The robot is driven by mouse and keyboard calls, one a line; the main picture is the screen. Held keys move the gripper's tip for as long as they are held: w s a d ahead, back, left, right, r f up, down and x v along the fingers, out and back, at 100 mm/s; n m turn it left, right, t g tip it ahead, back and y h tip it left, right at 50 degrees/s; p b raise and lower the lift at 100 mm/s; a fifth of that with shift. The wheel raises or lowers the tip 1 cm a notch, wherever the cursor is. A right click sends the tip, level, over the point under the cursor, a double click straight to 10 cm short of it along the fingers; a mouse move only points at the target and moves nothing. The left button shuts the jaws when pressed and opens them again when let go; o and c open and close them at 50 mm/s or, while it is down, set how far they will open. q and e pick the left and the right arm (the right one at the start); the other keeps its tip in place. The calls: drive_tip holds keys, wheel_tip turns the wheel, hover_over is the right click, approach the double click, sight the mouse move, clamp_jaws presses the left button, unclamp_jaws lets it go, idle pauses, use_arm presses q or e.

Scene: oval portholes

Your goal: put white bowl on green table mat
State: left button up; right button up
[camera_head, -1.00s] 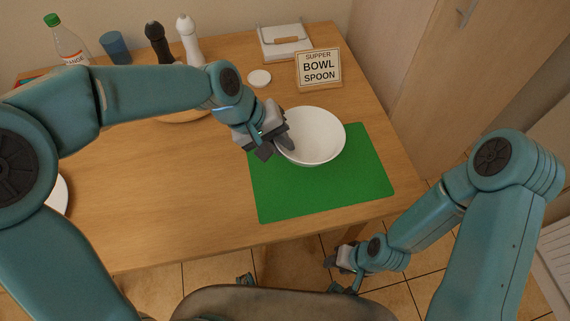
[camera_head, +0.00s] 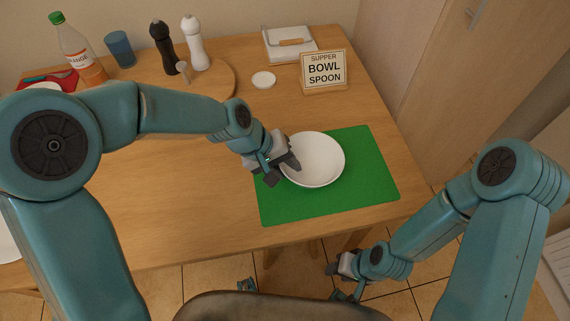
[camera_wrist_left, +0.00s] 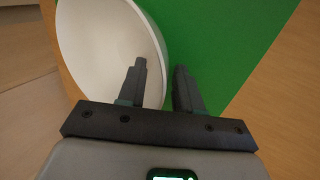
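The white bowl (camera_head: 316,161) sits on the green table mat (camera_head: 362,190), toward its back left part. My left gripper (camera_head: 283,170) is at the bowl's left rim, with its fingers apart. In the left wrist view, one finger overlaps the inside of the bowl (camera_wrist_left: 98,50) and the other is over the green mat (camera_wrist_left: 215,40) outside it. The rim passes between the fingers, and a strip of green shows between rim and outer finger. My right gripper (camera_head: 335,267) hangs low beyond the table's front edge, empty; its finger opening is unclear.
A sign (camera_head: 324,70) reading SUPPER BOWL SPOON stands behind the mat.

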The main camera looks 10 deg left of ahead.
use_arm(q)
drive_tip(key=shift+r, duration=0.2)
drive_tip(key=p+v, duration=0.1)
drive_tip(key=v, duration=1.1)
drive_tip(key=shift+p, duration=0.4)
